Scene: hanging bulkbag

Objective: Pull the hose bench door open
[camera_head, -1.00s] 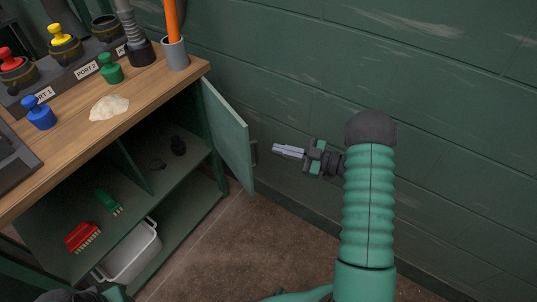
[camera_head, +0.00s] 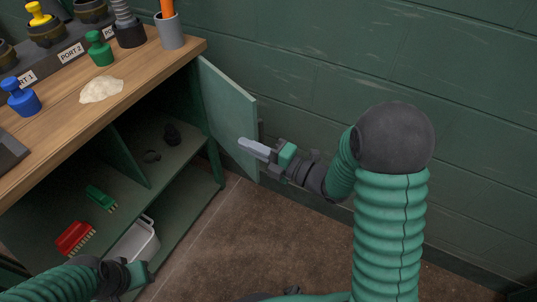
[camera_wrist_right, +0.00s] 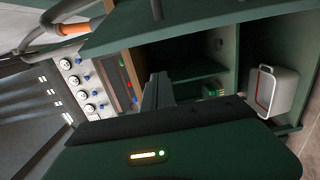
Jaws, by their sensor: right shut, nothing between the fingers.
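The hose bench door (camera_head: 226,108) is a green panel at the right end of the bench, swung well open from the cabinet. Its dark handle (camera_head: 261,131) shows beyond its free edge. My right gripper (camera_head: 242,143) is shut and empty, its fingertips overlapping the inner face of the door near that edge. Whether it touches the door cannot be told. In the right wrist view, its fingers (camera_wrist_right: 157,90) point toward the open cabinet. My left gripper (camera_head: 138,274) is at the lower left, in front of the cabinet; its fingers are not clear.
The wooden bench top (camera_head: 60,130) holds a blue plug (camera_head: 22,100), a green plug (camera_head: 99,52), a pale cloth (camera_head: 101,90) and a grey cup (camera_head: 169,32). A green wall (camera_head: 380,70) stands behind.

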